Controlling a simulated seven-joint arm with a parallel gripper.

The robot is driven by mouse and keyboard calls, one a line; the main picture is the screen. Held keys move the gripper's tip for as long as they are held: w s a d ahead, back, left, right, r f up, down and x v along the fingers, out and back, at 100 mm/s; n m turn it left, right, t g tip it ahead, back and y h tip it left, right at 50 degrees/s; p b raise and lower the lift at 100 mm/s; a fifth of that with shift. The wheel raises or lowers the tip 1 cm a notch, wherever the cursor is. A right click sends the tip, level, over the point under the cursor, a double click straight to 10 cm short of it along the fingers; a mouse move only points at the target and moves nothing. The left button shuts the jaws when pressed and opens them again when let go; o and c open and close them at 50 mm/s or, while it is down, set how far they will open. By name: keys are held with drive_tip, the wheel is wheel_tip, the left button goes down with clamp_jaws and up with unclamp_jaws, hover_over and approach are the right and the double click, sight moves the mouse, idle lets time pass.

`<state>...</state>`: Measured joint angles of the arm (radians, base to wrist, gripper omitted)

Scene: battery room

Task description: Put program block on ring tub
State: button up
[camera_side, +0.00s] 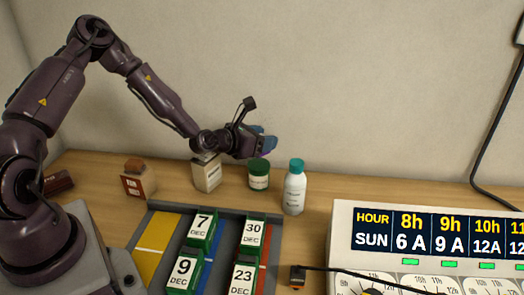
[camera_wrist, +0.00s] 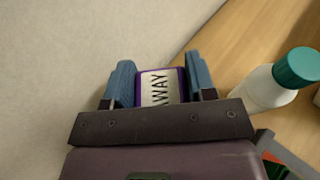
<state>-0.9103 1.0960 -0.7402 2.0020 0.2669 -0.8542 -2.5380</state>
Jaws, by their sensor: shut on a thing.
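My gripper (camera_side: 266,142) is raised near the wall, above the row of containers at the back of the table. In the side view the block is mostly hidden by the fingers. A small green tub with a dark green lid (camera_side: 259,176), likely the ring tub, stands on the table below my gripper, apart from it. The tub is not clearly seen in the wrist view.
A white bottle with a teal cap (camera_side: 294,188) stands right of the tub; a pale box (camera_side: 206,173) stands left. Further left are a brown item (camera_side: 136,180) and a dark red block (camera_side: 58,182). In front are green date blocks (camera_side: 203,228) and a large panel (camera_side: 430,240).

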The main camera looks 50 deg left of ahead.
drive_tip(key=shift+f, duration=1.65)
drive_tip(key=shift+f, duration=0.1)
drive_tip(key=o, duration=0.9)
drive_tip(key=shift+o, duration=0.2)
